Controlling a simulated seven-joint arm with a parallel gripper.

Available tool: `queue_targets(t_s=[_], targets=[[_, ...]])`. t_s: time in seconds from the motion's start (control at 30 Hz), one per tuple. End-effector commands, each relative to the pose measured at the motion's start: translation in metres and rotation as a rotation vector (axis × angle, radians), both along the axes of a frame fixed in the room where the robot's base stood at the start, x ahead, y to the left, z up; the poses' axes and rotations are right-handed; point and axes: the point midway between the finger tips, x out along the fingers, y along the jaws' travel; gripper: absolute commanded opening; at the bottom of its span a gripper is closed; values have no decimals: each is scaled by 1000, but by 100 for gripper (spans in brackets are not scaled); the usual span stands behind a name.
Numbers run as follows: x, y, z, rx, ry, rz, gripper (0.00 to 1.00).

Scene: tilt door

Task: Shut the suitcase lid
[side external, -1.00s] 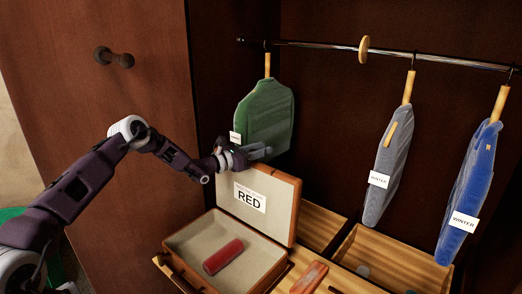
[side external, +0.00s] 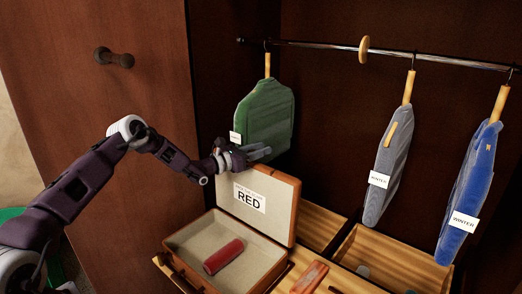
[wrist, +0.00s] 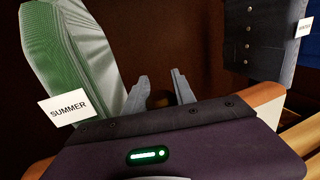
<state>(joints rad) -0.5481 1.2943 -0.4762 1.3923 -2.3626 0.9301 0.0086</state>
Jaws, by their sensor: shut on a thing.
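A red rolled item (side external: 222,257) lies in the base. My gripper (side external: 262,151) is at the top left edge of the lid, its fingers pointing right past it. In the wrist view, the fingers (wrist: 158,88) stand apart around a small dark brown rounded thing (wrist: 158,99), which I cannot identify. The lid's orange-brown edge (wrist: 268,101) shows below and right of my gripper. Finger contact with the lid is unclear.
A green garment (side external: 264,118) tagged SUMMER hangs close behind my gripper. Grey (side external: 388,165) and blue (side external: 470,190) garments tagged WINTER hang at the right from a metal rail (side external: 390,51). Wooden compartments (side external: 385,250) lie right of the suitcase. A wardrobe door (side external: 100,110) stands at left.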

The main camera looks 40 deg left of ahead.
Motion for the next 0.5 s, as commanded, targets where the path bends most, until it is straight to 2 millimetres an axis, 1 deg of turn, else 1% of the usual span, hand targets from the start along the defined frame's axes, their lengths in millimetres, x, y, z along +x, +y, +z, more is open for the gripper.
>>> queue_targets(t_s=[0.17,0.27,0.37,0.5], targets=[[-21,0,2,-2,-64,0,0],[-43,0,3,-4,-127,1,0],[-69,0,3,-6,-211,2,0],[-110,1,-2,-6,-340,2,0]])
